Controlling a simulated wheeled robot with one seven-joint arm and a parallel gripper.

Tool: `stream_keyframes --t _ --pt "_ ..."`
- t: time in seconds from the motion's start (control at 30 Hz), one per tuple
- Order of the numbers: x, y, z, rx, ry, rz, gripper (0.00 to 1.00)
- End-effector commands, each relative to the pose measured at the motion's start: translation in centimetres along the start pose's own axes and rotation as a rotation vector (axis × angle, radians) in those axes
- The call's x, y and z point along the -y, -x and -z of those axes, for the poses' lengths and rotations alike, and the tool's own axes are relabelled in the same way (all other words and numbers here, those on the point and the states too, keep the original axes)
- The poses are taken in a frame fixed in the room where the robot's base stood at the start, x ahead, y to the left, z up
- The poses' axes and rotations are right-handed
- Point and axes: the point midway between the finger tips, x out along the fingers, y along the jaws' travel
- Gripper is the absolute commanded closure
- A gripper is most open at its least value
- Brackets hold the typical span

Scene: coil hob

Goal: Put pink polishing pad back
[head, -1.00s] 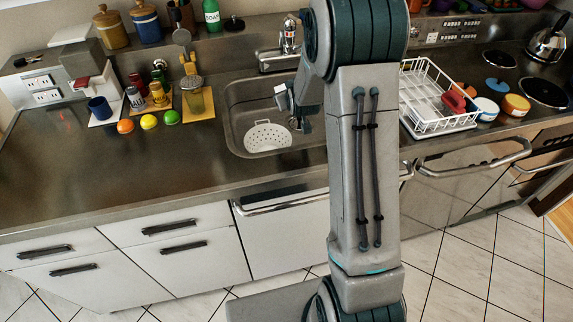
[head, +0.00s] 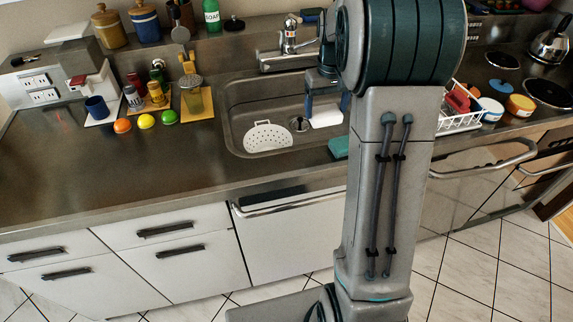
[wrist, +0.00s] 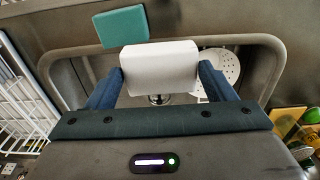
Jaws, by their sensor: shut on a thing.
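My gripper (head: 327,108) points down over the right part of the sink. It is shut on a white block-like pad (head: 326,117). In the wrist view the pad (wrist: 160,66) spans between the two blue fingers. It looks white, and I see no clearly pink pad in either view. A teal sponge (head: 339,147) lies on the counter at the sink's front right edge; it also shows in the wrist view (wrist: 121,27), close to the held pad in the picture but apart from it.
The sink (head: 232,128) holds a white perforated strainer (head: 268,136). The faucet (head: 289,38) stands behind it. A white dish rack (head: 447,122) is to the right, partly hidden by my arm. Fruit and jars stand to the left. The front left counter is clear.

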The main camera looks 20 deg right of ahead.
Motion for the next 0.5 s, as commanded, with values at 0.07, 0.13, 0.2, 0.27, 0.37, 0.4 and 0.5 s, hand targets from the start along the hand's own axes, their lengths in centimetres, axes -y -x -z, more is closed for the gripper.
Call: stream_keyframes --t 0.07,0.13,0.2,0.27,0.37,0.4,0.5 --pt "0.0 0.5 -0.7 0.018 -0.005 0.005 0.42" --pt "0.4 0.5 -1.1 0.03 -0.006 0.008 0.42" --pt "1.4 0.1 -1.4 0.034 -0.003 0.01 0.42" --pt "2.5 -0.5 -1.7 0.036 -0.003 0.01 0.42" --pt "4.8 -1.8 -2.3 0.038 -0.001 0.009 0.42" --pt "5.7 -2.4 -2.5 0.037 -0.001 0.009 0.42" --pt "7.9 -3.7 -2.9 0.036 -0.002 0.009 0.42"
